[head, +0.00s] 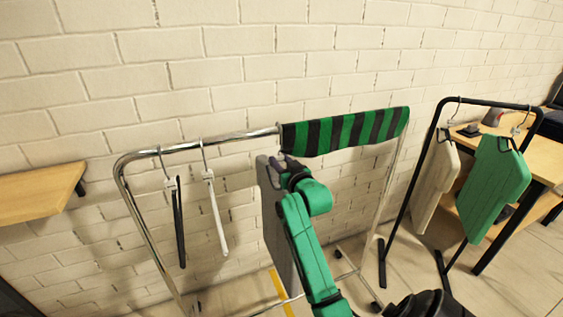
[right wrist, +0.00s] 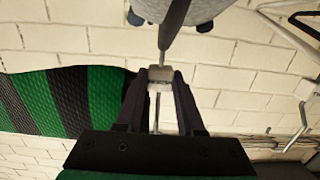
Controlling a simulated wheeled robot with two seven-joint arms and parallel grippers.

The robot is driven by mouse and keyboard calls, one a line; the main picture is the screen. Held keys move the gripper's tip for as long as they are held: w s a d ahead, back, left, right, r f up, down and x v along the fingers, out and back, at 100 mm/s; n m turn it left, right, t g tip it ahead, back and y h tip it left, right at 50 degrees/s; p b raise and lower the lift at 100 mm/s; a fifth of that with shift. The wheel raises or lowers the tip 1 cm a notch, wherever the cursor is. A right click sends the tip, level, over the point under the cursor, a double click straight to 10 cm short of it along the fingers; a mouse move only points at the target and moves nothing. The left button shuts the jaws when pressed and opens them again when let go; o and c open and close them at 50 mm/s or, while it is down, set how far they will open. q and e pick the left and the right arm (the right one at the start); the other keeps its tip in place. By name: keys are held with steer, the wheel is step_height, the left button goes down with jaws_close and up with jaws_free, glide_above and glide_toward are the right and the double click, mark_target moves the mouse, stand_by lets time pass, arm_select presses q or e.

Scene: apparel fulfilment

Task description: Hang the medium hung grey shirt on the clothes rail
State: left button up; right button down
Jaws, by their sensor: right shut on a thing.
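The grey shirt (head: 273,212) hangs edge-on below the chrome clothes rail (head: 228,138), partly hidden behind my green right arm. My right gripper (head: 287,166) is just below the rail, beside the left end of a striped cloth. In the right wrist view, the right gripper (right wrist: 160,76) is shut on the light neck block of the hanger (right wrist: 172,28). A piece of the grey shirt (right wrist: 190,10) shows at the top edge there. I cannot tell whether the hanger's hook is over the rail. My left gripper is not in view.
A green-and-black striped cloth (head: 345,131) is draped over the rail's right part. A black hanger (head: 179,225) and a white hanger (head: 215,215) hang at left. A black rack (head: 487,103) holds beige (head: 436,180) and green (head: 492,188) garments. Rail between white hanger and gripper is bare.

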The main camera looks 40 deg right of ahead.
steer(key=shift+r, duration=0.1)
steer(key=shift+c, duration=2.2)
jaws_free()
steer(key=shift+s+a, duration=0.1)
steer(key=shift+s, duration=0.05)
steer(key=v, duration=0.3)
steer(key=b+v, duration=0.1)
steer(key=v, duration=0.2)
steer(key=b+v, duration=0.1)
steer(key=v, duration=0.3)
steer(key=shift+s+f, duration=0.1)
steer(key=shift+f, duration=0.2)
steer(key=v, duration=0.2)
steer(key=p+v, duration=0.1)
steer(key=v, duration=0.1)
steer(key=shift+r, duration=0.3)
